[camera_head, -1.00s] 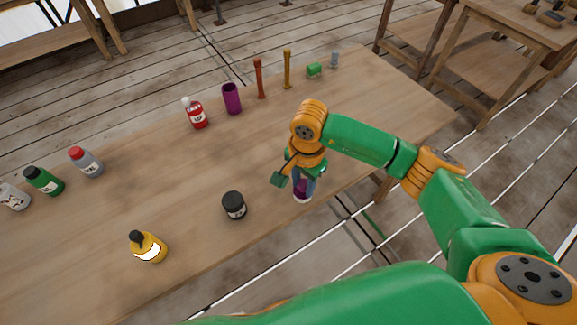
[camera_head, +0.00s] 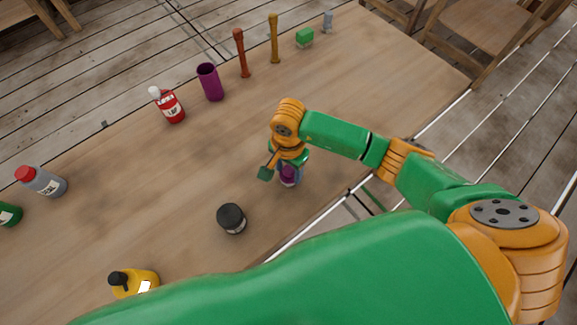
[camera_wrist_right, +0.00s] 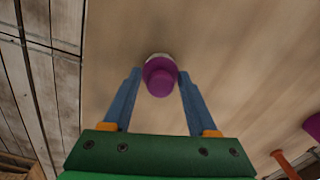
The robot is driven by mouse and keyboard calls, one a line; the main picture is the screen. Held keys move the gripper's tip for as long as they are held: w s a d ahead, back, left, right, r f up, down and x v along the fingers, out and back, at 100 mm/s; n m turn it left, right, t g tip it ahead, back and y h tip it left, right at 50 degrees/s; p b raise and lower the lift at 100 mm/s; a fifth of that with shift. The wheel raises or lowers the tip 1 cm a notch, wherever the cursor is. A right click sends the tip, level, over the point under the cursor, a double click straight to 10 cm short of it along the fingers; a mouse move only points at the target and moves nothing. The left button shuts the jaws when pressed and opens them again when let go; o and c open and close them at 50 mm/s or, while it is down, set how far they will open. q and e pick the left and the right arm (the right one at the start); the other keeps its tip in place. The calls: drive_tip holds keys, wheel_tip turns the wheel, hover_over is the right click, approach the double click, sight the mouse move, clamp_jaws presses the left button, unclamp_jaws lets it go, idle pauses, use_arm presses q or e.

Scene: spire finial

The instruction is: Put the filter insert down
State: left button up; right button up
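The filter insert, a purple piece with a pale band, is at my right gripper (camera_head: 287,176) in the head view, over the table's near edge area. In the right wrist view the purple filter insert (camera_wrist_right: 160,78) sits between the blue fingertips of my right gripper (camera_wrist_right: 160,74), which appear to touch it on both sides. The fingers point down at the table; whether the insert's base touches the wood is hidden. My left gripper is out of view.
A black jar (camera_head: 231,218) stands left of the gripper, with a yellow bottle (camera_head: 136,284) further left. A purple cup (camera_head: 209,82), red bottle (camera_head: 169,105) and several other items line the table's far side. The table (camera_head: 185,185) is bare in the middle.

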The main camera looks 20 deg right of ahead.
sight(289, 172)
drive_tip(key=shift+s+r, duration=0.15)
drive_tip(key=shift+s, duration=0.15)
drive_tip(key=shift+w+r, duration=0.2)
drive_tip(key=shift+r, duration=0.2)
wheel_tip(289, 172, up, 11)
drive_tip(key=b, duration=0.2)
